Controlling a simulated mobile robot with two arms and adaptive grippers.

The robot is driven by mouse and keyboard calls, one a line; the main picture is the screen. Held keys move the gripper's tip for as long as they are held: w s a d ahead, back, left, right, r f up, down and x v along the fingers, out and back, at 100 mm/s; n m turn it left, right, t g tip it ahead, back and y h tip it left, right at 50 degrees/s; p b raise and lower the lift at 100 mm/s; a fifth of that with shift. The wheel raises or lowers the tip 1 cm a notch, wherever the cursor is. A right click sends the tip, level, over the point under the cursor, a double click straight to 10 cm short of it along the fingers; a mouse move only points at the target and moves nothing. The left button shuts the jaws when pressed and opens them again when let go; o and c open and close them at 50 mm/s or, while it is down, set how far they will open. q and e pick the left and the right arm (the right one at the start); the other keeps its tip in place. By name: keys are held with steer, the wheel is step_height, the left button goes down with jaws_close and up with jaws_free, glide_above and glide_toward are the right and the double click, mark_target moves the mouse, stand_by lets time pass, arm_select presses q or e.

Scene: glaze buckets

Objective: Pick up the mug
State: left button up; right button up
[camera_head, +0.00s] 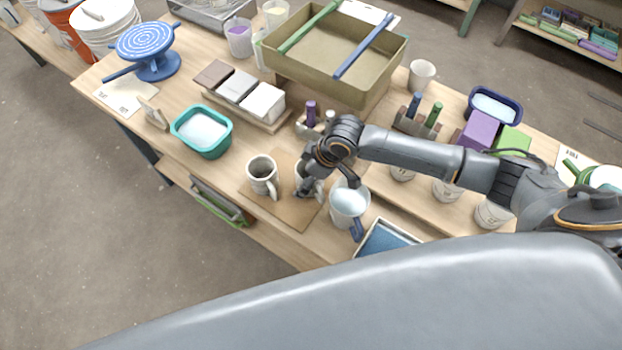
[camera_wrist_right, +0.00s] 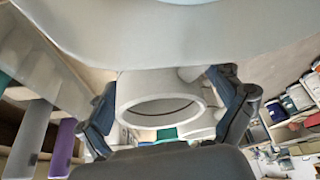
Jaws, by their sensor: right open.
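A pale speckled mug (camera_head: 301,172) stands on a brown board (camera_head: 288,217), partly hidden behind my right gripper (camera_head: 312,187). In the right wrist view the mug (camera_wrist_right: 142,86) shows its round opening between the two fingers of the open right gripper (camera_wrist_right: 165,112). I cannot tell whether either finger touches it. A second similar mug (camera_head: 261,172) stands on the same board just to the left, its handle toward the lower right. My left gripper is not in view.
A white pitcher-like container (camera_head: 348,207) stands close on the right of the gripper. A teal tub (camera_head: 208,146) is at the left, and a large olive tray (camera_head: 300,70) lies behind. A blue-lined tray (camera_head: 388,238) sits at the front edge.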

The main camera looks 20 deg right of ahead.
steer(key=c, duration=1.5)
